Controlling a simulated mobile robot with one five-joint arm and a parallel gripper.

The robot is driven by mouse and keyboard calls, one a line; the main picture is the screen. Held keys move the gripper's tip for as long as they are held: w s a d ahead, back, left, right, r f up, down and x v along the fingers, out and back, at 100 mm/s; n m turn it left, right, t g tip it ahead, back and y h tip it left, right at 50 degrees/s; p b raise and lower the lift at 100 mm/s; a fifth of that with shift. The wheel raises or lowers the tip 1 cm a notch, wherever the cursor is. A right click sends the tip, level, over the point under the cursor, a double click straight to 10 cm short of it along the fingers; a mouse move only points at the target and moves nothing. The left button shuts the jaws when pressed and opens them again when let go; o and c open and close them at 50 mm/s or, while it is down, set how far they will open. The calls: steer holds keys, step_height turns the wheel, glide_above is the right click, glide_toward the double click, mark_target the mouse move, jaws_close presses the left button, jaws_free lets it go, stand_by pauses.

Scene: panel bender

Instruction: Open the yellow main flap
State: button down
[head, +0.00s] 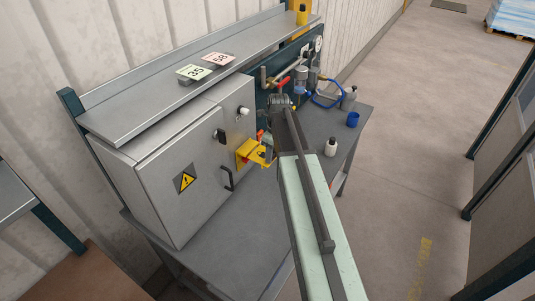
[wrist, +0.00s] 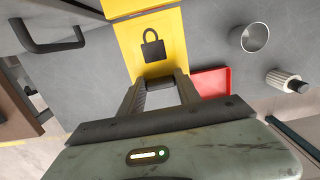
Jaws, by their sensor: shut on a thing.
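The yellow main flap (head: 262,158) sticks out from the front of the grey cabinet in the head view, beside a yellow plate. In the wrist view the flap (wrist: 152,22) carries a black padlock symbol. My gripper (wrist: 161,82) is shut on the lower end of the flap, one finger at each side. A red part (wrist: 211,82) shows just right of the fingers. In the head view my arm hides most of the gripper.
A black bar handle (head: 228,179) and a yellow warning sign (head: 186,179) are on the cabinet (head: 160,170). Silver knobs (wrist: 251,38) lie right of the flap.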

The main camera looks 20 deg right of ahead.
steer(key=shift+w+a+r+p, duration=0.25)
steer(key=shift+r+p, duration=0.1)
steer(key=shift+r, duration=0.1)
steer(key=shift+w+a+r+p, duration=0.1)
steer(key=shift+w+r+p, duration=0.15)
steer(key=shift+r, duration=0.2)
steer(key=c, duration=0.8)
jaws_free()
steer(key=shift+c, duration=0.2)
step_height(320, 180, up, 8)
steer(key=p, duration=0.8)
steer(key=shift+s+d+f, duration=0.15)
steer(key=shift+s+d, duration=0.1)
steer(key=shift+s, duration=0.1)
steer(key=shift+o, duration=0.4)
